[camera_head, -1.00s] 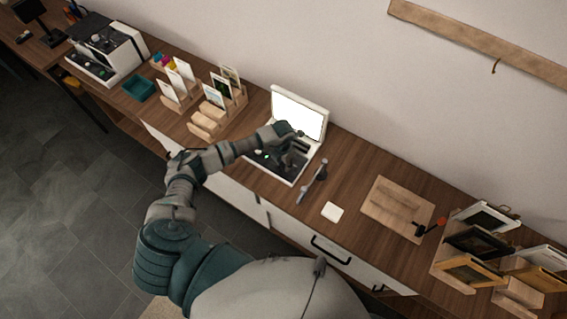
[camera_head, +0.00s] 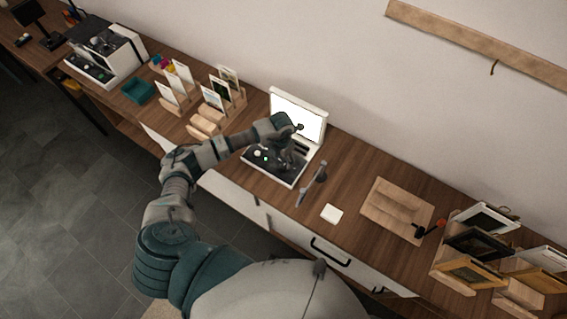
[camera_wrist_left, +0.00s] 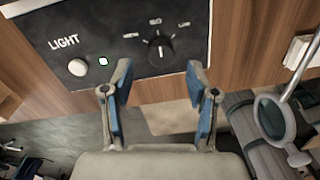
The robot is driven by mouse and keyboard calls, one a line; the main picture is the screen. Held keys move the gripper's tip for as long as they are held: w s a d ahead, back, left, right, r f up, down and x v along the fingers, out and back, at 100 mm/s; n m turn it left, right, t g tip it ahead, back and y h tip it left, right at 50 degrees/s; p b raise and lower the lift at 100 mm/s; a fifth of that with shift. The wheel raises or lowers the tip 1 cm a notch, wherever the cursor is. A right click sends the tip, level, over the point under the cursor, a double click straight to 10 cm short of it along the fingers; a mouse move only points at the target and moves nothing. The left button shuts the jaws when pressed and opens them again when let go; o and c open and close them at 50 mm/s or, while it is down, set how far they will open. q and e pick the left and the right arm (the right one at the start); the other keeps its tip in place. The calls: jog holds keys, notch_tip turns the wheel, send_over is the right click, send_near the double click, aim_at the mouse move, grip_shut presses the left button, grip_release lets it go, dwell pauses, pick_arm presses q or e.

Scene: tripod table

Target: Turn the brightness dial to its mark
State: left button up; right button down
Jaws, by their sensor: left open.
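The brightness dial (camera_wrist_left: 160,48) is a round black knob with a white pointer line, on the dark control panel (camera_wrist_left: 110,35). Small white labels and ticks ring it; the pointer is roughly toward the upper label, and its exact setting is hard to read. In the head view the panel (camera_head: 262,171) lies before the lit white screen (camera_head: 297,113). My left gripper (camera_head: 291,158) hangs over the panel's right part, hiding the dial there. In the wrist view its two blue-padded fingers (camera_wrist_left: 159,88) are apart and empty, with the dial beyond the gap, not touched. My right gripper is out of view.
A white LIGHT button (camera_wrist_left: 78,67) and green lamp (camera_wrist_left: 102,61) sit left of the dial. A white square (camera_head: 332,213) and wooden tray (camera_head: 397,208) are farther right. Card racks (camera_head: 207,120) stand left.

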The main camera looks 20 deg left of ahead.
aim_at(283, 165)
pick_arm(q)
notch_tip(283, 165, up, 7)
jog(key=shift+w+r, duration=0.15)
jog(key=shift+r, duration=0.05)
dwell(0.5)
